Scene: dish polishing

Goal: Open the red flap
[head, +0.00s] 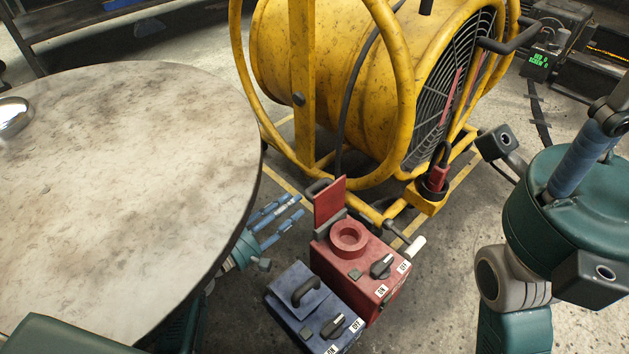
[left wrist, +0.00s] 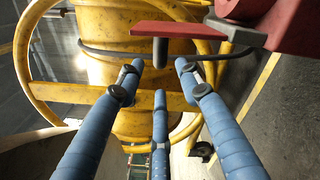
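The red box (head: 352,285) stands on the floor beside the round table. Its red flap (head: 329,203) stands upright at the box's back edge, with a dark handle (head: 317,186) on its far side. In the left wrist view the flap (left wrist: 160,33) shows at the top, with its handle (left wrist: 160,52) hanging from it. My left gripper (head: 289,208) is low at the table's edge, left of the flap. Its blue fingers (left wrist: 160,85) are spread, with nothing between them; the flap looks apart from them. My right gripper (head: 600,130) is partly cut off at the right edge.
A blue box (head: 313,312) with a closed handled lid stands beside the red box. A big yellow fan (head: 330,80) in a tubular frame stands behind. The round table (head: 130,190) fills the left. Bare floor lies right of the red box.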

